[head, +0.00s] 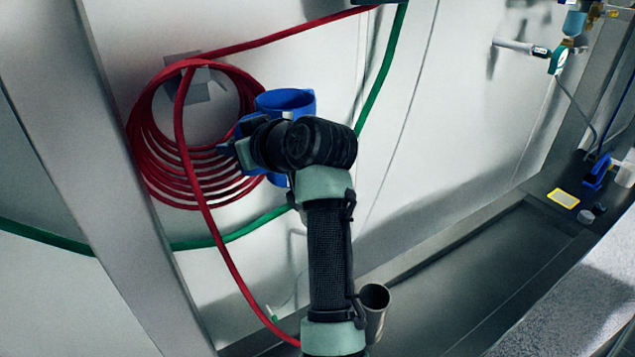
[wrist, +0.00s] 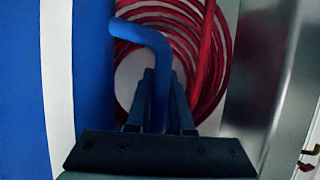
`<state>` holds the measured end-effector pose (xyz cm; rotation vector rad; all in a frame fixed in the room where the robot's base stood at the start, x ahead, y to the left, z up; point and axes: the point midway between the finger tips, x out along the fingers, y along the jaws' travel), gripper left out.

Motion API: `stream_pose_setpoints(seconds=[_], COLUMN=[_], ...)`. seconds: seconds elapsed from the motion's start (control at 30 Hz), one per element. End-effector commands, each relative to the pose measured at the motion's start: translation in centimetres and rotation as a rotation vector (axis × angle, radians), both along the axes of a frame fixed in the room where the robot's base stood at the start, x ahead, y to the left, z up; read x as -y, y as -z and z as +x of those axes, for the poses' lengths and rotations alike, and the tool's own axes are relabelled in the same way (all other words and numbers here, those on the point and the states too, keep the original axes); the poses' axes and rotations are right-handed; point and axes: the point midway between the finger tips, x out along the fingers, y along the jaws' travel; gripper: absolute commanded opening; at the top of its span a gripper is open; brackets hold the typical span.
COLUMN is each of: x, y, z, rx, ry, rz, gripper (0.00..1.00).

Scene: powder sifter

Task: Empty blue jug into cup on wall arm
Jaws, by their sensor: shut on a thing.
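The blue jug (head: 286,100) is raised in front of the wall, partly hidden behind my gripper and wrist in the head view. In the wrist view its blue side (wrist: 95,90) with a white stripe fills the left. My gripper (wrist: 160,85) is shut on the jug's curved handle (wrist: 145,35). The jug's rim faces up and the jug looks about upright; its contents do not show. A metal cup (head: 375,297) shows beside my forearm, low in the head view; its support is hidden and I cannot tell whether it is on a wall arm.
A coiled red hose (head: 150,150) hangs on the wall close behind the jug. A green hose (head: 380,80) runs along the wall. A metal post (head: 95,150) stands at left. A valve fitting (head: 560,58) is at upper right. The trough (head: 470,270) below looks clear.

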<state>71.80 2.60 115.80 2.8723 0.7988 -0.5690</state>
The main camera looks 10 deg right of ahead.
Motion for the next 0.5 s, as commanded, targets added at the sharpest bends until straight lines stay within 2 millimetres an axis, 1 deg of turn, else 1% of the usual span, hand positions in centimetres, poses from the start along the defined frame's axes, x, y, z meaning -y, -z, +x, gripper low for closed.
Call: stream_pose_setpoints(seconds=[0.03, 0.5], x=[-0.3, -3.1], y=[-0.5, -2.4], z=[-0.2, -1.9], rx=[0.003, 0.0], ry=[-0.001, -0.001], rz=[-0.001, 0.0], gripper=[0.0, 0.0])
